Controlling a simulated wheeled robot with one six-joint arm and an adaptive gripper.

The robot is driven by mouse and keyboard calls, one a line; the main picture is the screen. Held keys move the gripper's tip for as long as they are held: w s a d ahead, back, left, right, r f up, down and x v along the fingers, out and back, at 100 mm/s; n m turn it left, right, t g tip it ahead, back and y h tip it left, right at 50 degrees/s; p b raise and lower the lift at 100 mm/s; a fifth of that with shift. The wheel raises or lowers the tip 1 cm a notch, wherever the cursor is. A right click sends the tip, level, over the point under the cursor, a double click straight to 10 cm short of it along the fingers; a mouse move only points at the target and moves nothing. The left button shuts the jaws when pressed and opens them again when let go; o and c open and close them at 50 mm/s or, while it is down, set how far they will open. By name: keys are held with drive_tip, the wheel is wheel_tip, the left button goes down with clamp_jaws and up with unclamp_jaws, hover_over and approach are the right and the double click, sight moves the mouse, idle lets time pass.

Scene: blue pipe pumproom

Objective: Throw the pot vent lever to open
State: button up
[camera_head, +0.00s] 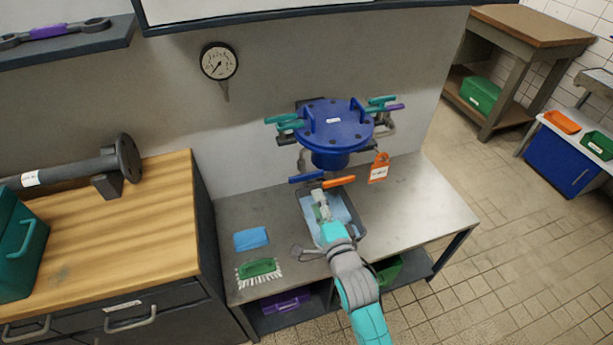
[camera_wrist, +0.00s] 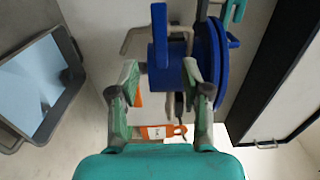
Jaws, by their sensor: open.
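A blue pot (camera_head: 336,128) with a bolted round lid is mounted on the wall above the steel bench. A blue lever (camera_head: 307,176) and an orange lever (camera_head: 339,182) stick out low at its front. Which one is the vent lever I cannot tell. My gripper (camera_head: 320,198) is open and empty, just below and in front of these levers. In the wrist view its fingers (camera_wrist: 161,76) stand apart with the pot's blue body (camera_wrist: 166,68) beyond. The blue lever (camera_wrist: 158,35) shows above them, and an orange part shows partly hidden behind the left finger.
Teal levers (camera_head: 285,122) sit beside the lid. A grey tray (camera_head: 353,213) lies under my gripper; a blue cloth (camera_head: 251,238) and green brush (camera_head: 259,268) lie left. The bench's right side is clear.

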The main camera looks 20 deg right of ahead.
sight(307, 178)
drive_tip(key=w, duration=1)
clamp_jaws()
